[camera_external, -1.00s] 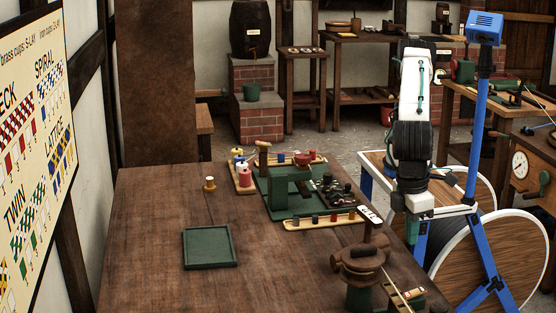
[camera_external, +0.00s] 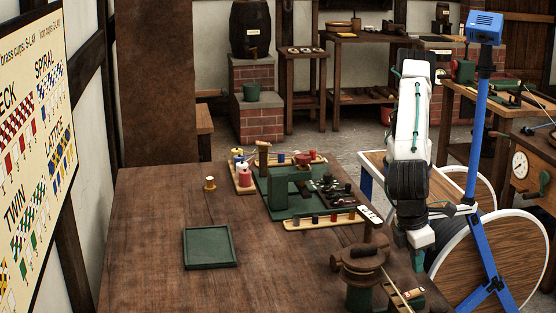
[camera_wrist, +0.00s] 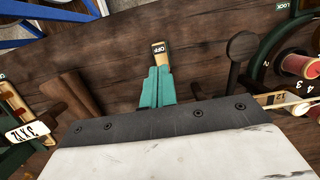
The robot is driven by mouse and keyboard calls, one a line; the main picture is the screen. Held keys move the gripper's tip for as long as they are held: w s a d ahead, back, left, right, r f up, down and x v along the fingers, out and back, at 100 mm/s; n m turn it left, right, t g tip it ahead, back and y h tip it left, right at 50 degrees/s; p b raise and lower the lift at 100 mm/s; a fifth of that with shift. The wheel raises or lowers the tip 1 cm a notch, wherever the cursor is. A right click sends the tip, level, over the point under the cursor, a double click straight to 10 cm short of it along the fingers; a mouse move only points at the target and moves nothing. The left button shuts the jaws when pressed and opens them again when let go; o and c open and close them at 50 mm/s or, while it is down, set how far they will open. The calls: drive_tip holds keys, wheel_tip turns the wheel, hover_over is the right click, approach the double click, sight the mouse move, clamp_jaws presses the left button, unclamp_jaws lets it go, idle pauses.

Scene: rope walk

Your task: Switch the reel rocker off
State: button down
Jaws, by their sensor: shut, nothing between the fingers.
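A small rocker (camera_wrist: 159,47) with a dark OFF label and a pale tan side shows in the wrist view, just beyond the fingertips. Its ON side cannot be seen. My gripper (camera_wrist: 157,70) has teal fingers, shut together and empty, pointing at the rocker's near end. Whether they touch it I cannot tell. In the external view my gripper (camera_external: 419,261) hangs at the table's right edge, pointing down. The rocker cannot be made out in that view.
In the wrist view a dark knobbed lever (camera_wrist: 240,50) and a red spool (camera_wrist: 297,65) stand right, and a wooden handle (camera_wrist: 78,92) left. A dark turntable-like device (camera_external: 361,262) stands close to my gripper. The table (camera_external: 150,240) is clear at left.

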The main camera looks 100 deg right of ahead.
sight(420, 289)
drive_tip(key=x, duration=0.5)
drive_tip(key=shift+f, duration=0.3)
drive_tip(key=shift+s, duration=0.15)
